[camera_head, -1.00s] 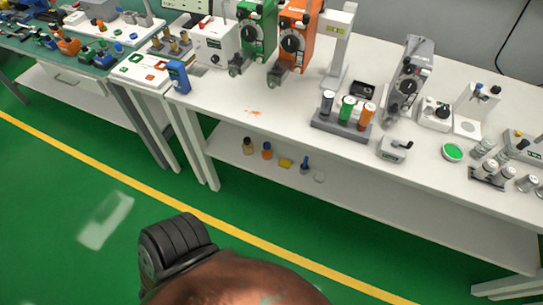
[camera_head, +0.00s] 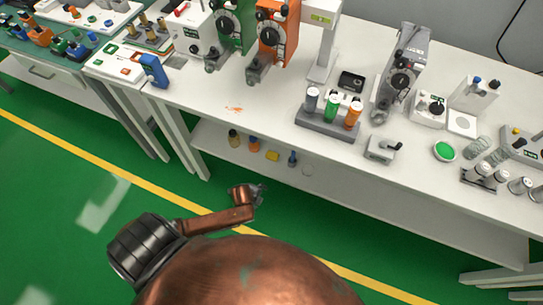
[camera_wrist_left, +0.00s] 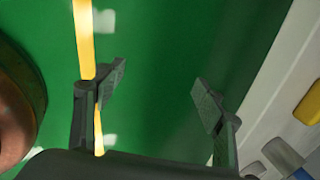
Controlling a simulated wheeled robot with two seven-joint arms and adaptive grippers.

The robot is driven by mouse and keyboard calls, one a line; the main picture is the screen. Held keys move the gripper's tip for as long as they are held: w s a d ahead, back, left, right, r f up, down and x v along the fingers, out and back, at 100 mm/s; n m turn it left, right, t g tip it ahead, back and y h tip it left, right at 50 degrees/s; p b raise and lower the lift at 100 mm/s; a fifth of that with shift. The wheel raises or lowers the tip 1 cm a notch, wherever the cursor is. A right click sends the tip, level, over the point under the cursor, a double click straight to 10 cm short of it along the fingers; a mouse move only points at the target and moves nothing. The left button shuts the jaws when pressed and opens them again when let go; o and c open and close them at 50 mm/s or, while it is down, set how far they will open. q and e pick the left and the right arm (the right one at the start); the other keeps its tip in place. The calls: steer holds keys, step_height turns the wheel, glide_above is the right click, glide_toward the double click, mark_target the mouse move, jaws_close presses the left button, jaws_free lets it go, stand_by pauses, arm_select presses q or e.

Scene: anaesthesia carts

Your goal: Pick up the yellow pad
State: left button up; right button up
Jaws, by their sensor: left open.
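The yellow pad (camera_head: 272,155) lies on the lower shelf of the white bench, between an orange bottle with a blue top (camera_head: 254,144) and a small blue item (camera_head: 292,158). My left gripper (camera_head: 261,190) is in front of the shelf, below the pad in the head view and apart from it. In the left wrist view my left gripper (camera_wrist_left: 160,80) is open and empty, with green floor between its fingers. A yellow thing (camera_wrist_left: 311,103), apparently the pad, is cut off at that view's right edge. My right gripper is not in view.
The white bench top (camera_head: 215,95) overhangs the lower shelf (camera_head: 340,185). A dark yellow bottle (camera_head: 234,138) and a pale round item (camera_head: 307,170) also stand on the shelf. A bench leg (camera_head: 188,150) is at the left. The floor in front is clear.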

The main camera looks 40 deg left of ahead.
arm_select(q)
steer(key=w+d+r+m, duration=0.3)
steer(key=w+r+m, duration=0.3)
steer(key=r, duration=0.3)
steer(key=m+t+y, duration=0.1)
steer(key=m+t, duration=0.1)
steer(key=m, duration=0.8)
glide_toward(272, 156)
steer(key=shift+d+f, duration=0.1)
steer(key=shift+f, duration=0.8)
steer(key=shift+w+a+f, duration=0.1)
steer(key=shift+w+a, duration=0.1)
steer(key=shift+a, duration=0.05)
steer(key=shift+w+a+f+m+b, duration=0.15)
steer(key=shift+w+f+m+b, duration=0.15)
steer(key=shift+w+f+b, duration=0.55)
steer(key=b+x, duration=0.1)
steer(key=x, duration=0.3)
steer(key=shift+w+f+b, duration=0.15)
steer(key=shift+b, duration=0.25)
steer(key=shift+w+f, duration=0.25)
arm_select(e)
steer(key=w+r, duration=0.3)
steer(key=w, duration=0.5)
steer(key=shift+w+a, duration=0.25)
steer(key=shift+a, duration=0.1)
arm_select(q)
steer(key=shift+c, duration=0.5)
